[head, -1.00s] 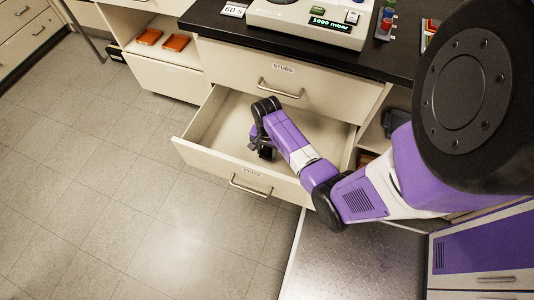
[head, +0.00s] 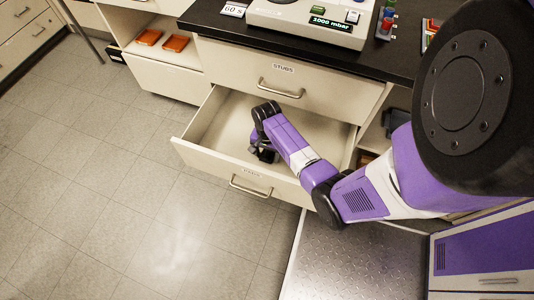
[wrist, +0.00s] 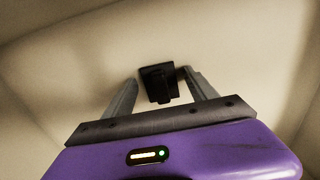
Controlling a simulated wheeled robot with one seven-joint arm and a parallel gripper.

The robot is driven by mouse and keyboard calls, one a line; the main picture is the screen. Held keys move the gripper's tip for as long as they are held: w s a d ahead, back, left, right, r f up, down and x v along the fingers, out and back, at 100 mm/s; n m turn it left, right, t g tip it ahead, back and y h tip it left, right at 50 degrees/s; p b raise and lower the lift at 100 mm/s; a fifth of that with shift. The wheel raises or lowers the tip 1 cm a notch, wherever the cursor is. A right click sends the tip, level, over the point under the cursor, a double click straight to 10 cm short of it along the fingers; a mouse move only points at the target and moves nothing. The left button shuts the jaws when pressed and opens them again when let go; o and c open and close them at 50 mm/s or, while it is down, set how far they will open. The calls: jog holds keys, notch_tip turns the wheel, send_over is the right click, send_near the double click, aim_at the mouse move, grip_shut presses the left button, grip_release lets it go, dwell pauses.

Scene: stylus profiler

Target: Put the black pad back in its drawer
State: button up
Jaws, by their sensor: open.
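The open drawer (head: 215,126) sticks out below the closed STUBS drawer, and its front label is too small to read. My gripper (head: 263,155) reaches down inside it. In the wrist view the black pad (wrist: 158,84) is a small dark block between the fingertips of my open gripper (wrist: 159,77). Pale gaps show between the pad and both fingers, so it is not clamped. The pad appears to lie on the pale drawer floor, but I cannot tell its exact height. In the head view it blends with the dark fingers.
The closed STUBS drawer (head: 300,84) sits just above, under a black worktop (head: 385,58) bearing an instrument (head: 305,25). Orange boxes (head: 176,43) sit on a shelf at the left. The floor in front is clear.

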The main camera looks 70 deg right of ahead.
aim_at(267, 154)
notch_tip(267, 154, up, 12)
jog(key=p, duration=0.2)
jog(key=shift+r+p, duration=0.15)
jog(key=shift+p, duration=0.15)
dwell(0.6)
